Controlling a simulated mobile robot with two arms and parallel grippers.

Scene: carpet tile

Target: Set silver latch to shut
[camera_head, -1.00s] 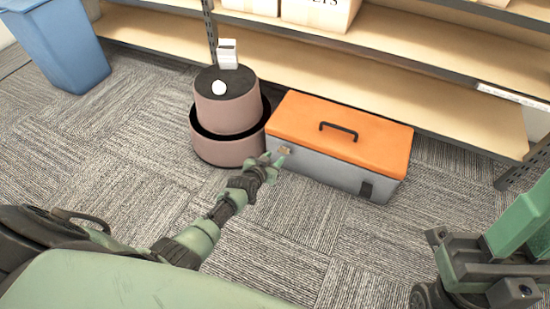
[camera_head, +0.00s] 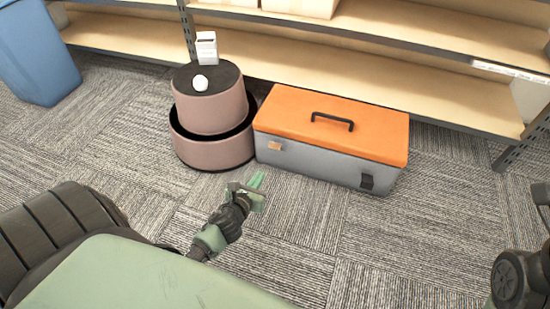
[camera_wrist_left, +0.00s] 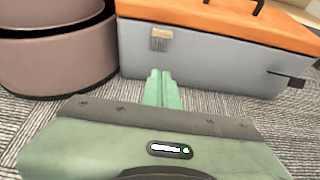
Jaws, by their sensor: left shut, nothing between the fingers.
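The toolbox (camera_head: 330,165) has a grey body and an orange lid (camera_head: 375,125), which is down. The silver latch (camera_head: 274,146) is a small, brownish metallic plate on the left of its front face, just under the lid. It also shows in the left wrist view (camera_wrist_left: 160,40). I cannot tell for sure whether it is shut. A black latch (camera_head: 366,182) is on the right of the same face. My left gripper (camera_head: 256,180) is shut and empty, in front of and below the silver latch, apart from the box. Its green fingers show in the wrist view (camera_wrist_left: 162,88).
A two-tier round pinkish stool (camera_head: 212,150) stands close to the box's left side, with a white round item (camera_head: 200,83) and a white box (camera_head: 207,47) on top. Shelving (camera_head: 400,80) runs behind. A blue bin (camera_head: 38,60) is at far left. Carpet in front is free.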

